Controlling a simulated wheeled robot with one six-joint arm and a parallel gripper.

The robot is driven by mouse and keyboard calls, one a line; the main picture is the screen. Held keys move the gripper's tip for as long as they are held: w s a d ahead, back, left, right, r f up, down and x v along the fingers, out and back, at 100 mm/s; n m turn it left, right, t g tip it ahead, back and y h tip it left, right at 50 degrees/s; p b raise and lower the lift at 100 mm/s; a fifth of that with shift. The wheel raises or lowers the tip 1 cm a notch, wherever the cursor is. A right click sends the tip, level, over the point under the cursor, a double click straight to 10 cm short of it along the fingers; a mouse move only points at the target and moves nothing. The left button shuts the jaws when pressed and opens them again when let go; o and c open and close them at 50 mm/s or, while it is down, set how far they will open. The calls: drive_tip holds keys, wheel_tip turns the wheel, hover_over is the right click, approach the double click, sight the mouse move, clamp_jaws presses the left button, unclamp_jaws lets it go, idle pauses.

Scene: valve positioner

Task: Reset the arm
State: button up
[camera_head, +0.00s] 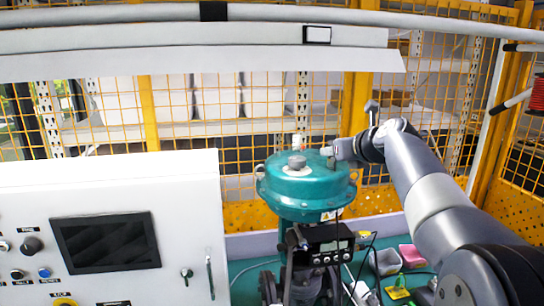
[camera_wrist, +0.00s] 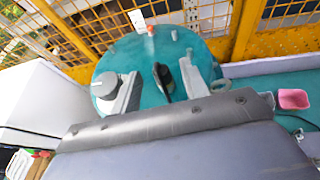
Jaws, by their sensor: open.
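My arm reaches in from the right in the head view. My gripper (camera_head: 328,153) is at the upper right edge of the valve's round teal actuator (camera_head: 300,190); whether it touches cannot be told. In the wrist view my gripper (camera_wrist: 160,82) shows two grey fingers spread apart over the teal top (camera_wrist: 130,60). A dark piece stands between the fingers; I cannot tell what it is. Nothing is clearly held. A grey round cap (camera_head: 297,162) sits on top of the actuator. A positioner with a small display (camera_head: 328,246) is mounted below it.
A white control cabinet (camera_head: 190,190) with a dark screen stands at the left. A pink bin (camera_head: 412,254) and a grey bin (camera_head: 386,262) lie on the teal bench at the right, near loose cables. A yellow mesh fence (camera_head: 265,130) closes the back.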

drive_tip(key=shift+r+p, duration=1.6)
drive_tip(key=shift+r, duration=1)
drive_tip(key=shift+a, duration=0.1)
